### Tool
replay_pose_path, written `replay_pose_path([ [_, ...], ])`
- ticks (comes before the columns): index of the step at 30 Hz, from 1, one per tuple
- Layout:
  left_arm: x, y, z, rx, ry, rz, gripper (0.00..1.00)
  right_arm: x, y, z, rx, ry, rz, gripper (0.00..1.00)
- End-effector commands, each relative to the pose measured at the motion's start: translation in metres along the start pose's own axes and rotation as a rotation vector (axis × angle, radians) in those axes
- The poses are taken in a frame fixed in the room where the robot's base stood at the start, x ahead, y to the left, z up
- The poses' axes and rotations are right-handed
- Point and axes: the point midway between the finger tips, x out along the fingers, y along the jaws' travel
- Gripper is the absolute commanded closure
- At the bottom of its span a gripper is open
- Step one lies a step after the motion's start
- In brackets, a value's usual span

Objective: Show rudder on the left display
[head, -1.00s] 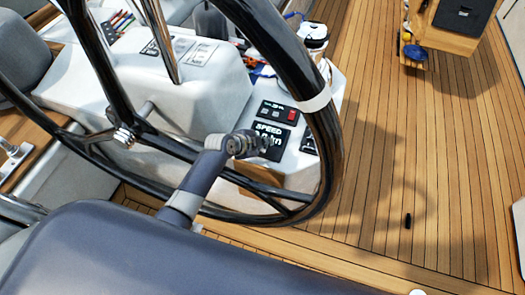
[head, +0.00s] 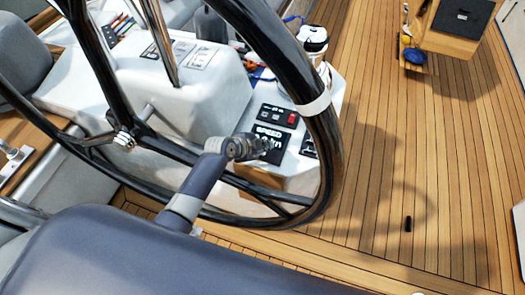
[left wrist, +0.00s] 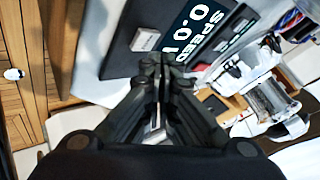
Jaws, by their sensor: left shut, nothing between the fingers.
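The left display (head: 268,132) is a dark panel on the white console, seen through the steering wheel. It reads SPEED with a figure partly hidden by my gripper. In the left wrist view the display (left wrist: 120,52) appears turned, reading 0.0 and SPEED, with a small grey button (left wrist: 146,38) on its face. My left gripper (head: 268,147) is at the lower part of the display in the head view. In the left wrist view its fingertips (left wrist: 165,62) are together, empty, over the display's edge area; I cannot tell whether they touch it. My right gripper is out of view.
The black steering wheel (head: 318,160) curves around my left arm and in front of the console (head: 205,95). A small panel with a red button (head: 279,114) sits above the display. A second dark display (head: 309,147) is partly behind the wheel rim.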

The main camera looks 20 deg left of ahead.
Motion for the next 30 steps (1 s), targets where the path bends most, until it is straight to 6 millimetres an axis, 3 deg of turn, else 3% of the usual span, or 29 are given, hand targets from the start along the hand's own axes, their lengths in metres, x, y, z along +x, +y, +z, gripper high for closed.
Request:
replay_pose_path([
  [30, 0.0063, 0.0047, 0.0046, 0.000, 0.000, 0.000, 1.00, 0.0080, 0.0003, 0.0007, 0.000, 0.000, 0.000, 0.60],
])
